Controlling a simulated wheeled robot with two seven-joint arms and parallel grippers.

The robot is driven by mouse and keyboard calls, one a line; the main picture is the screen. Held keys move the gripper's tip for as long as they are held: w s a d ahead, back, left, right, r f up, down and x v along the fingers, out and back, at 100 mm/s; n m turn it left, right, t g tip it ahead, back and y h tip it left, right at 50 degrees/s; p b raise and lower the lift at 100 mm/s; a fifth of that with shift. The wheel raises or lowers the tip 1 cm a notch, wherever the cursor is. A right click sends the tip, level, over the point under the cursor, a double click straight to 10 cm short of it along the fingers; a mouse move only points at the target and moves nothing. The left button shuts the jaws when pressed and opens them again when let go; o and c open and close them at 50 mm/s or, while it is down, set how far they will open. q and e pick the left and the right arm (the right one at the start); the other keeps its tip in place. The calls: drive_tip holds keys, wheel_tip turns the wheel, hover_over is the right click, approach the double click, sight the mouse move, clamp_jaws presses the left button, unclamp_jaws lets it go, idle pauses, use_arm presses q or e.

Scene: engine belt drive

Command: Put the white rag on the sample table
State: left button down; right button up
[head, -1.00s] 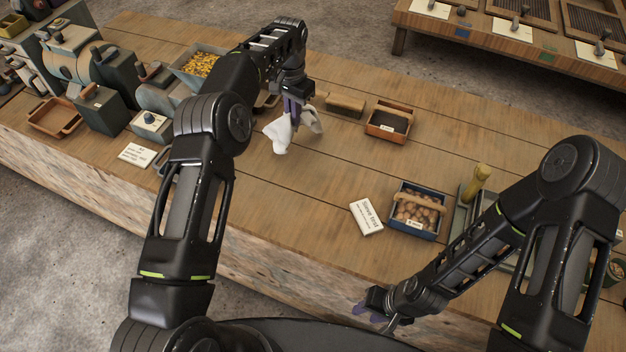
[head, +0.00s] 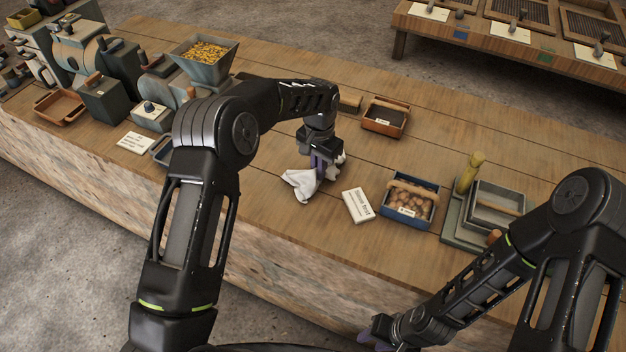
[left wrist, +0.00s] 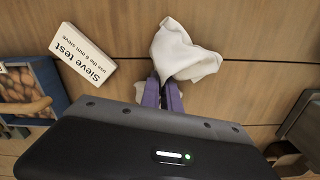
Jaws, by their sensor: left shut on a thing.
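The white rag (head: 301,183) hangs bunched from my left gripper (head: 322,168), which is shut on it over the wooden table (head: 262,212). In the left wrist view the rag (left wrist: 184,52) spreads out beyond the purple fingertips (left wrist: 163,94). I cannot tell whether its lower edge touches the wood. My right gripper (head: 378,336) is low at the front of the table, partly cut off; its finger opening is not clear. Which surface is the sample table is not marked in view.
A "Sieve test" card (head: 358,205) and a blue-grey box of brown round things (head: 409,204) lie just right of the rag. A sieve stand (head: 470,212) is further right. Another table with trays (head: 480,40) stands at the back right. Machines crowd the left.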

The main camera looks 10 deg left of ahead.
use_arm(q)
drive_tip(key=shift+s+d+f, duration=0.6)
drive_tip(key=shift+s+f, duration=0.1)
drive_tip(key=shift+f, duration=0.05)
drive_tip(key=c, duration=1.2)
unclamp_jaws()
drive_tip(key=shift+s+d+r, duration=0.15)
drive_tip(key=shift+r, duration=0.75)
drive_tip(key=shift+s+d+r+p, duration=0.25)
drive_tip(key=shift+r+p, duration=0.15)
drive_tip(key=shift+r, duration=0.2)
